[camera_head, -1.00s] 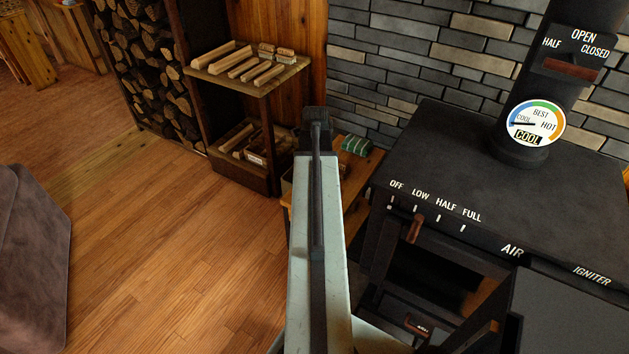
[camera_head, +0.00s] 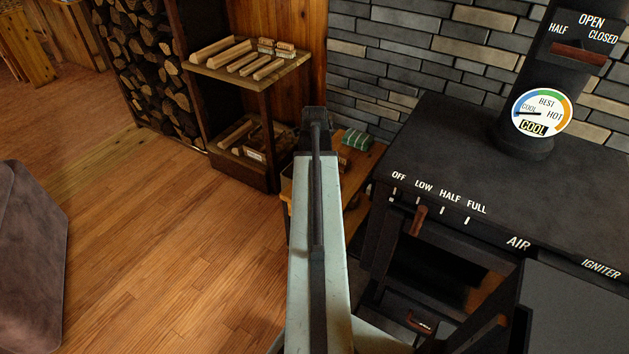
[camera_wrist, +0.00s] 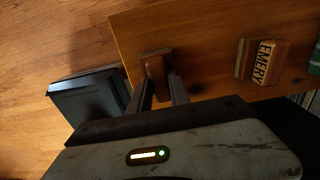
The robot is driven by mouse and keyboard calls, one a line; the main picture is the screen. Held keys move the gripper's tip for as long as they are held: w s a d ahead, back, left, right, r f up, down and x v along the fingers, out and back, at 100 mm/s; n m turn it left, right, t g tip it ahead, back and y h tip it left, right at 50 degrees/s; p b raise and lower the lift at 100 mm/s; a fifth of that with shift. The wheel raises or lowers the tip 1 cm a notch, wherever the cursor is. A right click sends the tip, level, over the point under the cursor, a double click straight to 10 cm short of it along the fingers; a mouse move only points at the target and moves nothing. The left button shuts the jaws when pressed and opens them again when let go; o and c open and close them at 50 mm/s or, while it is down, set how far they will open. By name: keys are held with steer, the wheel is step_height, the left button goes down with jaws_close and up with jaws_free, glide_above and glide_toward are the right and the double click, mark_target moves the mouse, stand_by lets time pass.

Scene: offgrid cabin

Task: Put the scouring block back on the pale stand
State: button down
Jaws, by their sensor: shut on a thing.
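In the wrist view my gripper (camera_wrist: 162,88) is shut on a small brown block (camera_wrist: 156,66), held over the left part of a wooden top (camera_wrist: 205,28). No lettering shows on it, so I cannot tell for sure that it is the scouring block. A block marked EMERY (camera_wrist: 264,62) sits to its right on that top, with a paler brown strip along its left side. I cannot tell whether that strip is the pale stand. In the head view my arm hides the gripper and the held block.
A green bundle (camera_head: 356,139) lies on the wooden top beside the black stove (camera_head: 470,150). A shelf (camera_head: 245,75) with wooden sticks and a log stack (camera_head: 150,70) stand behind. A dark box (camera_wrist: 88,98) is below the top's left edge.

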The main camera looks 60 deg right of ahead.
steer(key=shift+f, duration=0.2)
steer(key=c, duration=1.1)
jaws_free()
steer(key=shift+c, duration=0.2)
step_height(320, 180, up, 8)
steer(key=p, duration=0.7)
steer(key=shift+p, duration=0.35)
steer(key=shift+f, duration=0.1)
